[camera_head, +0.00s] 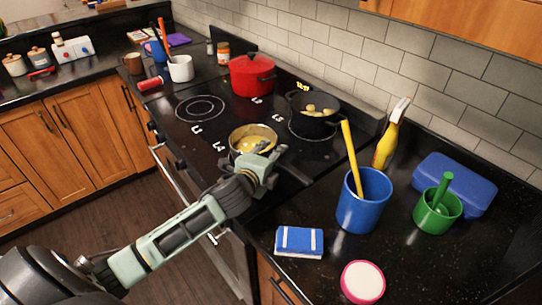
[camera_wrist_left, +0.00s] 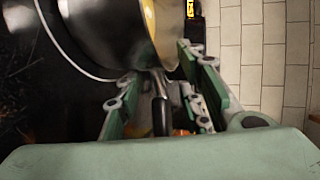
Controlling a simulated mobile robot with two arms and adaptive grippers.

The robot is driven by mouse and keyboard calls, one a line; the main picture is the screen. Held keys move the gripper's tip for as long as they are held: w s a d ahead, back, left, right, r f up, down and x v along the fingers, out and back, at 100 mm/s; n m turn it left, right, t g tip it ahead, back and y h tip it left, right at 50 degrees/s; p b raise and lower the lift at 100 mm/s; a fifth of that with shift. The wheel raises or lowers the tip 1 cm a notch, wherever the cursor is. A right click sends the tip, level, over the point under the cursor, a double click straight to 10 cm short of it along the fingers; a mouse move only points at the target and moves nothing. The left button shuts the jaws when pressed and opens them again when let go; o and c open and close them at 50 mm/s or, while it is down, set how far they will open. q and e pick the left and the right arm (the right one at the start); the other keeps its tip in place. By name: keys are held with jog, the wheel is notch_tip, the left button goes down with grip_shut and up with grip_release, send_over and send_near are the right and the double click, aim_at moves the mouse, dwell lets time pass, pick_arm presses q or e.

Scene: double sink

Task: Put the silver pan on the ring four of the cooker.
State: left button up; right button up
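The silver pan (camera_head: 253,137), with yellow food inside, is at the front right of the black cooker (camera_head: 215,160), beside the label L4 (camera_head: 218,147). In the left wrist view the pan (camera_wrist_left: 105,35) is close, with a white ring line (camera_wrist_left: 72,62) curving along its side. I cannot tell whether its base touches the cooktop. My left gripper (camera_head: 268,163) is at the pan's handle side. In the wrist view its fingers (camera_wrist_left: 158,92) stand apart, with the dark handle (camera_wrist_left: 161,112) between them and gaps showing. My right gripper is not in view.
A red pot (camera_head: 250,76) and a black pot (camera_head: 312,115) with food stand on the rear rings. The front left ring (camera_head: 200,107) is empty. A blue cup (camera_head: 362,205), blue-and-white box (camera_head: 299,241) and green cup (camera_head: 437,212) stand on the counter at right.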

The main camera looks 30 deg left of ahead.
pick_arm(q)
jog(key=shift+s+r, duration=0.1)
jog(key=b+v, duration=0.1)
jog(key=v, duration=1)
jog(key=shift+s+r, duration=0.2)
jog(key=shift+s, duration=0.15)
